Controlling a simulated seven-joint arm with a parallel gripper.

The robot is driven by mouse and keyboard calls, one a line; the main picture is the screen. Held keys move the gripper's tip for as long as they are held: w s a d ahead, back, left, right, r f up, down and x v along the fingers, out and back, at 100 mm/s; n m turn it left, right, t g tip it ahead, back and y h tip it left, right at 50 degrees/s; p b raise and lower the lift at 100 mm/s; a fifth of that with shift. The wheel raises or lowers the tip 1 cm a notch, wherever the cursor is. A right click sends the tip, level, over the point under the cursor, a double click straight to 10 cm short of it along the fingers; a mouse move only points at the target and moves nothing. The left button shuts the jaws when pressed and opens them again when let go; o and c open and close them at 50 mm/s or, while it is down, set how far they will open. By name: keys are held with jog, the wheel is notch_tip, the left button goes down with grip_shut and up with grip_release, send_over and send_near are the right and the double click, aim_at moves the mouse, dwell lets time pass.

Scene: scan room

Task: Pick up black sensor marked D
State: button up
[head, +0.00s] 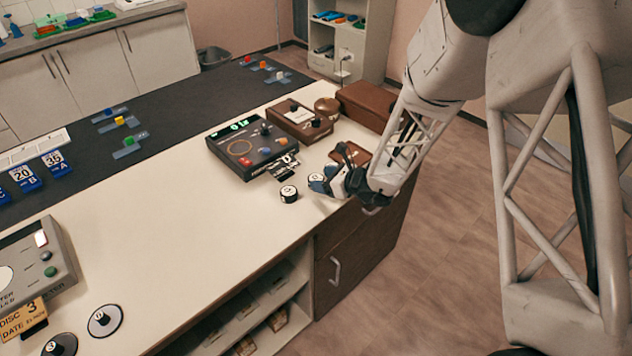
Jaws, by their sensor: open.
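A short black cylinder with a white marked top (289,194) stands upright on the pale counter, in front of the dark control box. Its mark is too small to read. A second round white-topped piece (316,178) shows right at my gripper, partly hidden by it; its mark is also not clear. My gripper (325,184) is open, low over the counter near its right edge, to the right of the first cylinder and apart from it. I cannot tell whether the second piece lies between the fingers or beside them.
A dark control box (240,148) with coloured buttons stands behind the cylinder. A brown box (300,118) and a round brown container (327,107) stand farther back. The middle counter is clear.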

jog(key=shift+x, duration=1.2)
jog(key=c, duration=0.7)
